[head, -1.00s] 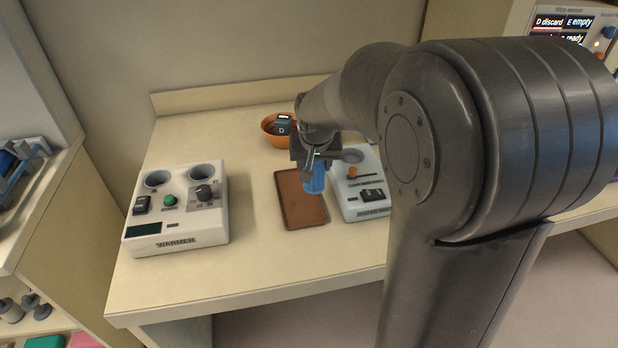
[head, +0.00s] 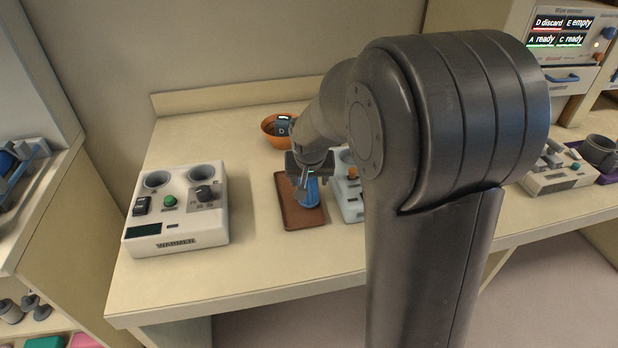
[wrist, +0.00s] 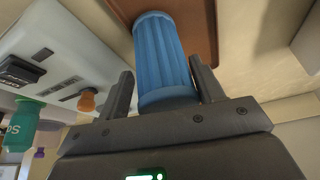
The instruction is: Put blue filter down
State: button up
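The blue filter (head: 308,194) is a ribbed blue cylinder over the brown tray (head: 290,217). In the wrist view the filter (wrist: 163,60) stands between the two dark fingers of my gripper (wrist: 163,85), which appear to touch its sides. In the head view my gripper (head: 305,182) points down over the tray with the filter below it. The filter's lower end looks at or just above the tray surface; I cannot tell if it touches. The tray also shows behind the filter in the wrist view (wrist: 200,25).
A white warmer (head: 175,225) with two round wells stands left of the tray. A pale device (head: 349,200) with an orange knob is close on the right, partly hidden by my arm. An orange bowl (head: 268,134) with a dark item marked D is behind. Counter in front is clear.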

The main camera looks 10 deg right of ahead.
jog(key=shift+o, duration=0.9)
jog(key=shift+r, duration=0.2)
jog(key=d+v, duration=0.1)
jog(key=v, duration=1)
jog(key=s+r+n+t, duration=0.1)
jog(key=s+r+n, duration=0.1)
jog(key=s, duration=2)
jog(key=shift+s+d+y, duration=0.35)
jog(key=shift+s+y, duration=0.05)
jog(key=shift+r, duration=0.1)
